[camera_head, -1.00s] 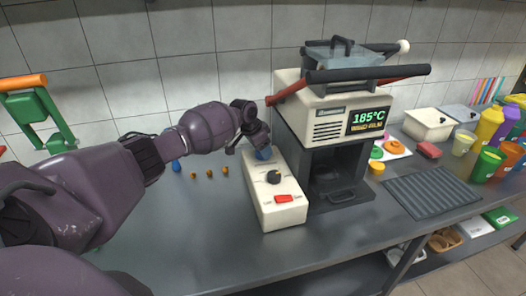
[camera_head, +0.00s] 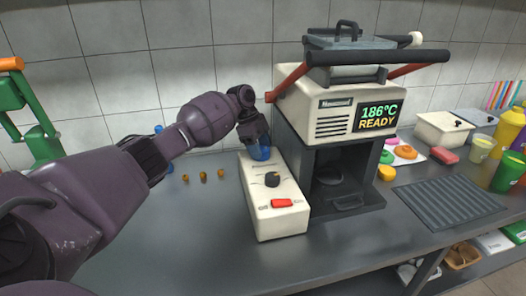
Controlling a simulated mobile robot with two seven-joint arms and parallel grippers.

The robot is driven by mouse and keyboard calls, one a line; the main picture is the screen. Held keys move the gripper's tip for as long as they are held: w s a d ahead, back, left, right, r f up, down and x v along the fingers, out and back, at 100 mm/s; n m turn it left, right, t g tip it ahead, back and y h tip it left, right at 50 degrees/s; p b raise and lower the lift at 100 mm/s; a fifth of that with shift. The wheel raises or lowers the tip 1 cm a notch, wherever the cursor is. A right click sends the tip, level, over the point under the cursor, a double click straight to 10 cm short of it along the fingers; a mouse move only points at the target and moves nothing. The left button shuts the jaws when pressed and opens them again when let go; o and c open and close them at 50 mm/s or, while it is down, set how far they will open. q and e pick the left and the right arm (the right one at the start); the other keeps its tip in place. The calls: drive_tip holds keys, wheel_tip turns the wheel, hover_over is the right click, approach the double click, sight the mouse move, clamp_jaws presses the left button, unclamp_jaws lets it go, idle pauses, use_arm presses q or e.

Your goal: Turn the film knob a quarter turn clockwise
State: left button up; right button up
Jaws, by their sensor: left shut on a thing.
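The sealing machine (camera_head: 325,104) stands on the metal counter, and its screen (camera_head: 379,116) reads 186°C READY. A cream control box (camera_head: 276,218) sits at its left, with a black knob (camera_head: 271,180) and a red switch (camera_head: 282,203) on top. A blue knob (camera_head: 261,153) is at the box's far end. My left gripper (camera_head: 257,142) reaches down from above and is shut on this blue knob, covering its upper part. The knob's exact angle is hidden. The black knob is free of the gripper. My right gripper is out of view.
Several small orange-brown pieces (camera_head: 203,177) lie left of the box. A ribbed black mat (camera_head: 448,203), a cream bin (camera_head: 440,128) and coloured cups (camera_head: 509,171) are at the right. The lever's black bar (camera_head: 375,60) overhangs the machine. The front counter is clear.

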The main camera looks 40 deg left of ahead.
use_arm(q)
drive_tip(key=shift+m+g+b, duration=0.6)
drive_tip(key=shift+m+b, duration=0.15)
drive_tip(key=shift+m, duration=0.75)
drive_tip(key=o, duration=0.9)
drive_tip(key=shift+r, duration=0.15)
drive_tip(key=v, duration=1)
drive_tip(key=shift+w+a+r, duration=0.1)
drive_tip(key=shift+a+r, duration=0.05)
drive_tip(key=shift+r, duration=0.1)
